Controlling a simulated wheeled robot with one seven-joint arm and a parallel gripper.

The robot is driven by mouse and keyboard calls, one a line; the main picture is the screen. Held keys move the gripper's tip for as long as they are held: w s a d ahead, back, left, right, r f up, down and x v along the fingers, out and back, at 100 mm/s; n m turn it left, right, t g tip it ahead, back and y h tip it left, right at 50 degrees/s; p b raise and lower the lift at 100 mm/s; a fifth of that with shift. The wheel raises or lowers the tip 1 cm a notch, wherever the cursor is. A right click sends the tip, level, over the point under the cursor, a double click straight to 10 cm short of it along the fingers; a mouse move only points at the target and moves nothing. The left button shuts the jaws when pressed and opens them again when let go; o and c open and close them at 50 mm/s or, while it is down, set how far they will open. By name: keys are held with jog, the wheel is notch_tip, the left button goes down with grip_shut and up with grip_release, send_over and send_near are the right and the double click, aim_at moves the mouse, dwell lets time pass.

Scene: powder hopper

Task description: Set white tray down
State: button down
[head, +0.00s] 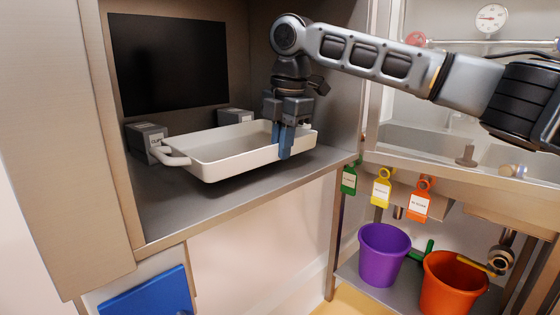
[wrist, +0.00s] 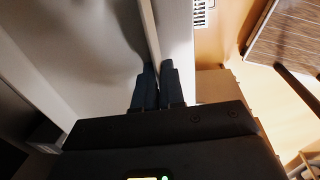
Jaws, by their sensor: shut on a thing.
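The white tray (head: 215,168) is a shallow rectangular pan with a loop handle at its left end. It is inside the steel cabinet, over the shelf (head: 170,210). In the head view its front appears slightly above the shelf, but I cannot tell whether its underside touches. My gripper (head: 284,150) points down at the tray's right part, with blue fingers shut on the front wall. In the wrist view the fingers (wrist: 158,85) pinch the tray's thin rim (wrist: 148,30). The tray's far right end is partly hidden by my gripper.
Grey labelled blocks stand at the left (head: 148,138) and back (head: 235,116) of the shelf. A black panel (head: 170,65) is on the back wall. Right of the cabinet are a sink, hanging coloured tags, a purple bucket (head: 384,253) and an orange bucket (head: 452,283). The shelf front is bare.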

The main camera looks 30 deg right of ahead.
aim_at(281, 175)
jog(key=shift+f, duration=1.6)
jog(key=c, duration=1.2)
grip_release()
jog(key=r, duration=0.4)
jog(key=s+r, duration=0.1)
jog(key=r, duration=0.3)
jog(key=r+p, duration=0.1)
jog(key=r, duration=0.3)
jog(key=shift+s+d, duration=0.3)
jog(key=shift+s, duration=0.05)
jog(key=shift+f, duration=0.1)
